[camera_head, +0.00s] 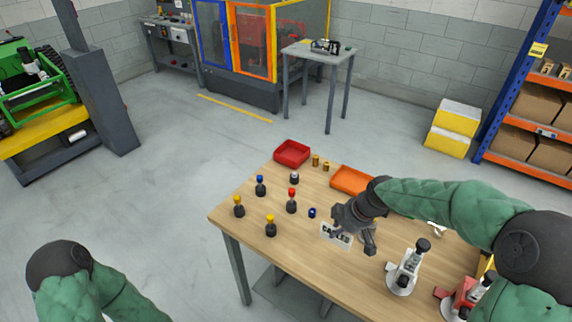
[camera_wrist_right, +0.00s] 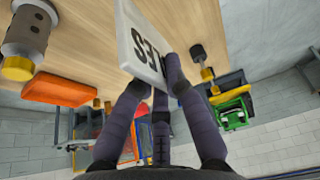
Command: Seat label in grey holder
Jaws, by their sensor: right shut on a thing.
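The label (camera_head: 336,236) is a white card with black lettering. My right gripper (camera_head: 352,230) is shut on it over the front part of the wooden table. In the right wrist view the label (camera_wrist_right: 143,48) sits tilted between the fingertips, its lettering partly covered by a finger. A pale grey stand with a black knob (camera_head: 403,278) is to the right of the gripper, near the front edge. A small grey-topped piece (camera_head: 294,178) stands farther back; I cannot tell which of these is the grey holder. My left gripper is out of view.
Several dark pieces with coloured tops, including a red-topped one (camera_head: 292,202), stand left of the gripper. A red tray (camera_head: 292,152) and an orange tray (camera_head: 350,180) are at the back. A red stand (camera_head: 463,300) is at the front right.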

